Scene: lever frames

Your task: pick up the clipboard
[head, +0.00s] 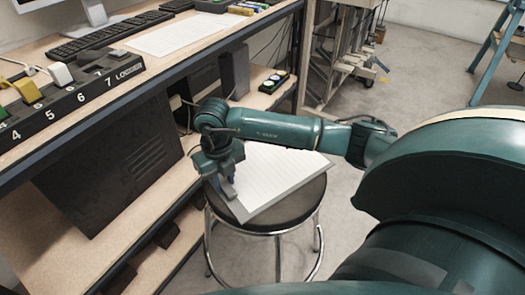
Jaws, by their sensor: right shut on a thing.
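The clipboard (282,172) carries white lined paper and has a grey border. It is over the round dark seat of a stool (290,217); I cannot tell whether it rests fully on the seat or is slightly raised. My right gripper (229,188), on the teal arm reaching in from the right, points down and is shut on the clipboard at its left edge. The gripper and forearm hide the clipboard's left and far parts. My left gripper is not in view.
A workbench (195,60) stands at the left with keyboards, papers and a numbered lever panel (75,95). Its lower shelf (110,240) reaches close to the stool. A wheeled rack (340,45) stands behind, and a blue ladder (495,45) at the far right. Grey floor is open between them.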

